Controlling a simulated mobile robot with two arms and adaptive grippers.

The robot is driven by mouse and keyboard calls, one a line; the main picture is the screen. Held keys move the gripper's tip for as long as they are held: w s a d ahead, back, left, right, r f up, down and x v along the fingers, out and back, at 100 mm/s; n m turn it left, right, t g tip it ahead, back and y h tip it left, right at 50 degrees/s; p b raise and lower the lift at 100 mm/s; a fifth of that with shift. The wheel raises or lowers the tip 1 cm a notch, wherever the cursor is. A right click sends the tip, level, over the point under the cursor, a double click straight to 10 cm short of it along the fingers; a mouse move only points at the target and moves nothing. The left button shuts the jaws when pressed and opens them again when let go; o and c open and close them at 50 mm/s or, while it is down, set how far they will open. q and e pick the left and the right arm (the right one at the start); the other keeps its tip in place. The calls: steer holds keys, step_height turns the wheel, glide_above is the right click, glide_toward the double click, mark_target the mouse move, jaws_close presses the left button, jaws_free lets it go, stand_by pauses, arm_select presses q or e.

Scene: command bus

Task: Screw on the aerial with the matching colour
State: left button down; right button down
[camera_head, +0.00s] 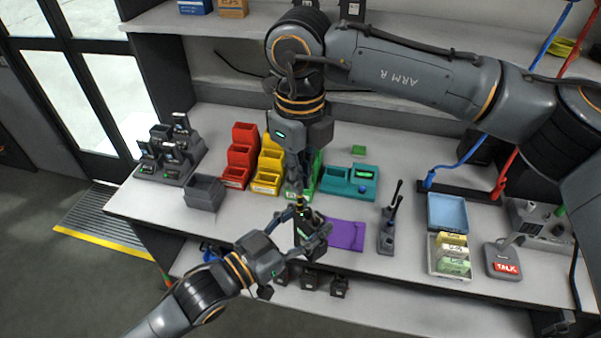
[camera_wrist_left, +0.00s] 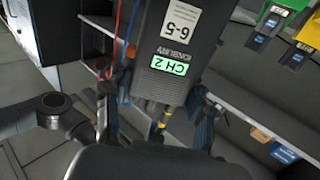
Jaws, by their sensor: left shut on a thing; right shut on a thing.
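A black handheld radio (camera_head: 309,243) is held above the front edge of the bench. My left gripper (camera_head: 309,224) is shut on it. In the left wrist view the radio (camera_wrist_left: 180,50) has a white "6-5" label and a lit green "CH 2" display. My right gripper (camera_head: 298,192) points down just above the radio's top and is shut on an aerial with a yellow band (camera_head: 300,201). The yellow band also shows at the radio's end in the left wrist view (camera_wrist_left: 158,126). The fingers hide whether aerial and radio touch.
Two dark aerials stand in grey holders (camera_head: 386,240) to the right of a purple mat (camera_head: 345,235). Red (camera_head: 238,165), yellow (camera_head: 266,175) and green bins stand behind my grippers. A teal box (camera_head: 350,178) and a blue tray (camera_head: 447,211) are further right.

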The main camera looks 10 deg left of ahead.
steer(key=m, duration=0.6)
steer(key=shift+m, duration=0.4)
steer(key=c, duration=1.4)
jaws_free()
steer(key=shift+r, duration=0.1)
step_height(320, 180, up, 12)
steer(key=shift+w+f, duration=0.1)
